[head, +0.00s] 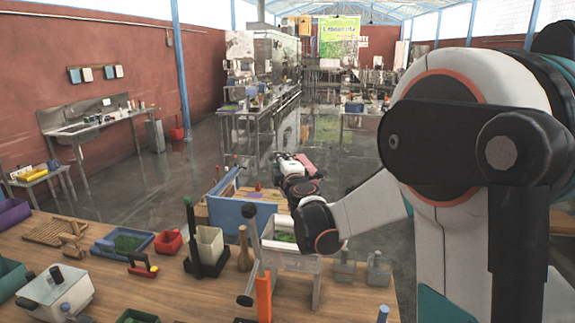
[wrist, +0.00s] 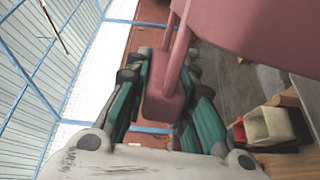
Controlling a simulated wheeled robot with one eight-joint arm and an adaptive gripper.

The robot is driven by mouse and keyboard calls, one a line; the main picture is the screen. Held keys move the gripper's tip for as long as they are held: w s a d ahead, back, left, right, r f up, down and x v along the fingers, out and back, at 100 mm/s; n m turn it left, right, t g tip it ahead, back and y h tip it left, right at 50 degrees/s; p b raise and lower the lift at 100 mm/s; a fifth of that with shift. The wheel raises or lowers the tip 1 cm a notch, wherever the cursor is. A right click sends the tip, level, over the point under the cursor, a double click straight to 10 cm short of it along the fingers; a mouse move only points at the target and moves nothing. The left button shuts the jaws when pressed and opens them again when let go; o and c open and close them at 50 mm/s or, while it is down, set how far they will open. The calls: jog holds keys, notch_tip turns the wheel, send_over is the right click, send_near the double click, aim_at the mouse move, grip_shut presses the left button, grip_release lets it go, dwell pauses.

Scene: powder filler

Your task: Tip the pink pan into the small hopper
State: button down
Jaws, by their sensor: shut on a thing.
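My gripper (wrist: 163,105) is shut on the handle of the pink pan (wrist: 262,28), with its green-lined fingers on both sides of the handle. The pan's body fills the upper right of the wrist view, and its inside is hidden. In the head view the pan (head: 305,161) is a small pink patch just beyond my gripper (head: 290,163), and its tilt is hard to tell. A pale, open-topped hopper (head: 292,262) on legs, with green matter inside, stands on the front bench below and nearer than the gripper. My arm hides part of it.
An orange post (head: 264,297) rises in front.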

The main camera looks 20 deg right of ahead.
notch_tip(320, 180, up, 8)
jog(key=a+p, duration=0.1)
jog(key=p, duration=0.3)
jog(key=shift+f+n, duration=0.2)
jog(key=shift+n, duration=0.1)
jog(key=shift+w, duration=0.15)
notch_tip(320, 180, up, 5)
jog(key=m+p, duration=0.1)
jog(key=m, duration=1.6)
